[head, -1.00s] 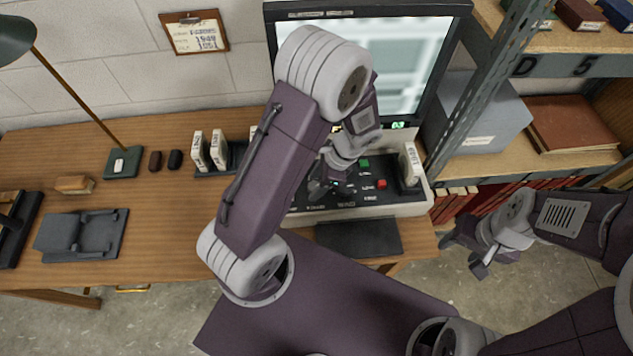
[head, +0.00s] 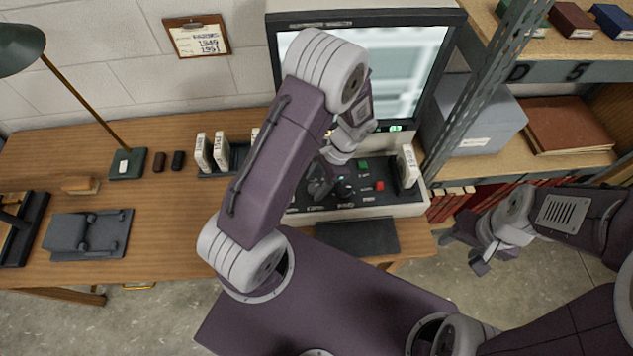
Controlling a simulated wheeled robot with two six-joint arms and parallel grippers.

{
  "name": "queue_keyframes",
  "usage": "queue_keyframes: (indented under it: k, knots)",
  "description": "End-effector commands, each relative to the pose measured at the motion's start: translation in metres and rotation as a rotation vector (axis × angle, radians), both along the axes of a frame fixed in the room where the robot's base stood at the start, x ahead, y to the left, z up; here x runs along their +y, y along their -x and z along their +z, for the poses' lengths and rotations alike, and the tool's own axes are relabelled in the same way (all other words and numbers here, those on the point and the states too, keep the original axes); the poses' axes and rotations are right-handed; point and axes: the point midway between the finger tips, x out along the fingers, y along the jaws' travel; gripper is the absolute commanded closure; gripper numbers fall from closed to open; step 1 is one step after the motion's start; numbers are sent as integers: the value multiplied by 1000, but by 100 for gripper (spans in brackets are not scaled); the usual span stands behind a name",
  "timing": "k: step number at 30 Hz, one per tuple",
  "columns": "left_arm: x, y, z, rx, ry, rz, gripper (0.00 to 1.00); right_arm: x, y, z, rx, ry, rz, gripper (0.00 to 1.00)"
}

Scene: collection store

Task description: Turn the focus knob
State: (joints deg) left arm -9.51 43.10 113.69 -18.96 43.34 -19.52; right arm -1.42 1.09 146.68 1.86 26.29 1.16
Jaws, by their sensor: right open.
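The reader's control panel (head: 368,201) lies below its lit screen (head: 405,75). It bears a green button (head: 364,163), a red button (head: 380,186) and small dark knobs with labels too small to read. My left gripper (head: 322,187) is low over the left-middle of the panel, beside a dark knob (head: 345,188). I cannot tell whether it touches this knob, whether this is the focus knob, or whether the jaws are shut. My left arm hides part of the panel and screen. My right gripper (head: 463,251) is open and empty, off the desk's right end.
White boxes (head: 212,152) stand left of the panel, and another box (head: 407,167) stands at its right. A dark flat plate (head: 357,237) lies at its front. A lamp (head: 127,163) stands at left. A metal shelf post (head: 470,105) rises close on the right.

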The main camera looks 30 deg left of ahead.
Motion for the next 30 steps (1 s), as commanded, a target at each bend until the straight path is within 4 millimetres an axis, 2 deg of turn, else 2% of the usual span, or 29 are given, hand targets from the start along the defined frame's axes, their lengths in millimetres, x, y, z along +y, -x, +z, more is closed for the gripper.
queue_keyframes:
  k: [9, 11, 18, 21, 25, 30]
  knots:
    - [-1, -1, 3, 0, 0, -1, 47, 0, 0, 0, 0, 0, 0, 46]
    - [-3, -4, 10, -3, 0, -3, 47, 0, 0, 0, 0, 0, 0, 46]
    - [-18, -18, 59, -5, 1, -1, 47, 0, 0, 1, 0, 0, 0, 46]
    - [-22, -22, 74, -4, 0, -2, 47, 0, 0, 1, 0, 0, 0, 46]
    - [-25, -24, 83, -1, 1, -2, 47, 0, 0, 1, 0, 0, 0, 46]
    - [-25, -24, 84, 1, 1, -2, 47, 0, 0, 1, 0, 0, 0, 46]
